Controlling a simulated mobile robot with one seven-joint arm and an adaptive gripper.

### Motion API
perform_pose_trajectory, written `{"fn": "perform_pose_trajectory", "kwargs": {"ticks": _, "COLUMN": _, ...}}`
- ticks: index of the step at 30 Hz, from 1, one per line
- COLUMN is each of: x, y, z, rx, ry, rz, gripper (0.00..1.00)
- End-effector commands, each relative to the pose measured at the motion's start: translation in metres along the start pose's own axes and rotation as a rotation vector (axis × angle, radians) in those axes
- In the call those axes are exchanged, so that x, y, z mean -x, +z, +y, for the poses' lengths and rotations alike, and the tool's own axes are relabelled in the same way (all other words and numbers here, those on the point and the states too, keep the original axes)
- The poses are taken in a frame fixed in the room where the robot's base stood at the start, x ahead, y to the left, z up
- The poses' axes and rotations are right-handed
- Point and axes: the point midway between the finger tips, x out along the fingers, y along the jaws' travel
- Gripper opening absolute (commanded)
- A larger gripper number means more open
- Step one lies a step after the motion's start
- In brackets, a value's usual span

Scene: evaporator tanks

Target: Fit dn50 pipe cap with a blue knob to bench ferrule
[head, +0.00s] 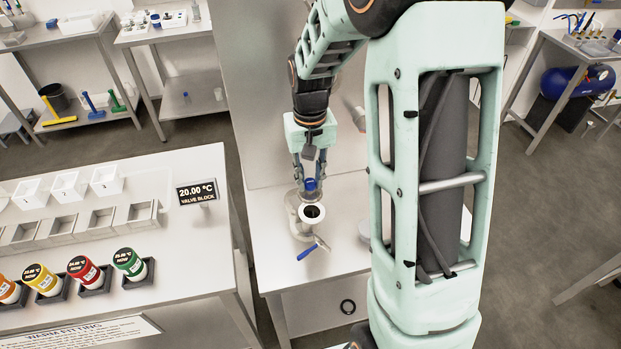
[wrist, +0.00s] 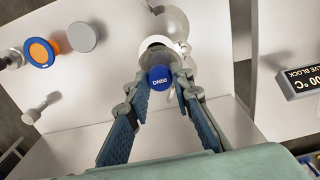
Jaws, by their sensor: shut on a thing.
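My gripper (head: 309,180) is shut on the blue knob (wrist: 160,78) of the pipe cap, marked DN50 in the wrist view. The fingertips (wrist: 160,80) lie on both sides of the knob. The bench ferrule (head: 302,213) is a pale ring with a dark open mouth, on a fitting on the steel bench. In the head view the knob (head: 310,184) is just above and behind the ferrule's mouth, which shows uncovered. I cannot tell whether the cap touches the rim.
A blue-handled lever (head: 307,252) sticks out in front of the fitting. In the wrist view a blue ring with an orange centre (wrist: 40,52) and a grey disc (wrist: 83,33) lie to the left. A VALVE BLOCK display (head: 197,192) stands on the left-hand counter.

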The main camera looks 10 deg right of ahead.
Motion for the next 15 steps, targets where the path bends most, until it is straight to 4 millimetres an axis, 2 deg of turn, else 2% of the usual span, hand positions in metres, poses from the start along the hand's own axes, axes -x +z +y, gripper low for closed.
{"fn": "perform_pose_trajectory", "kwargs": {"ticks": 11, "x": -0.0005, "y": -0.0003, "z": 0.0001, "rx": -0.001, "ry": 0.000, "rz": 0.002, "gripper": 0.00}}
{"fn": "perform_pose_trajectory", "kwargs": {"ticks": 15, "x": -0.0065, "y": -0.0001, "z": 0.0001, "rx": -0.001, "ry": 0.000, "rz": 0.001, "gripper": 0.00}}
